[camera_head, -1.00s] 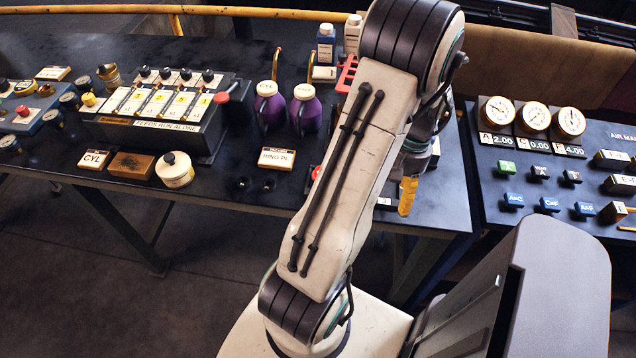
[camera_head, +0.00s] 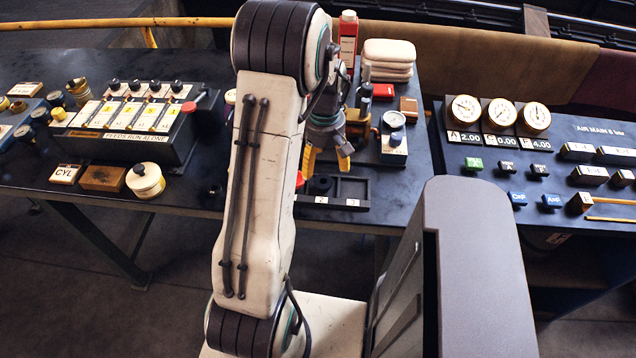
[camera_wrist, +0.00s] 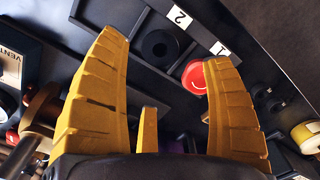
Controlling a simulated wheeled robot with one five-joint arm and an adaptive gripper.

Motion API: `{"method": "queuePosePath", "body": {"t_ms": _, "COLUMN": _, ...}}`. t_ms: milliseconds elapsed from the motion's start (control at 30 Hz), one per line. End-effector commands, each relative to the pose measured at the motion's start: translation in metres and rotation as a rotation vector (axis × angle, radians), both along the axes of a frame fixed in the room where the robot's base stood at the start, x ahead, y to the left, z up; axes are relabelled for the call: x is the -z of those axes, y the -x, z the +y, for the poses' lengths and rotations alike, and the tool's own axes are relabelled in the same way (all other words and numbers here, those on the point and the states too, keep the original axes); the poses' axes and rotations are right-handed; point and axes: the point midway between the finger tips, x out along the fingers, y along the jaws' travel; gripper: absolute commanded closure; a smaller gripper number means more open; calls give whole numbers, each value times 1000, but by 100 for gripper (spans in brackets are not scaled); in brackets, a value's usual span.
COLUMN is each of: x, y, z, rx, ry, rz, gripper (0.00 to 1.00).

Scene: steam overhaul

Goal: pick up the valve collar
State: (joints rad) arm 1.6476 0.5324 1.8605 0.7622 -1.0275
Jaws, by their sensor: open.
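The collar's underside is hidden.
A red button (camera_wrist: 194,77) is close to the right finger. A brass part (camera_wrist: 38,112) is close to the left finger. A gauge block (camera_head: 394,138) stands right of my gripper, with stacked pale pads (camera_head: 388,60) behind. The tray's right part looks empty.

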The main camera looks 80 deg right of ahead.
Motion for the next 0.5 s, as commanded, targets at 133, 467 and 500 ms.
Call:
{"method": "queuePosePath", "body": {"t_ms": 133, "x": 0, "y": 0, "z": -2, "rx": -104, "ry": 8, "rz": -1, "gripper": 26}}
{"method": "queuePosePath", "body": {"t_ms": 467, "x": 3, "y": 0, "z": -3, "rx": -287, "ry": 12, "rz": -2, "gripper": 26}}
{"method": "queuePosePath", "body": {"t_ms": 500, "x": 5, "y": 0, "z": -2, "rx": -295, "ry": 11, "rz": -1, "gripper": 26}}
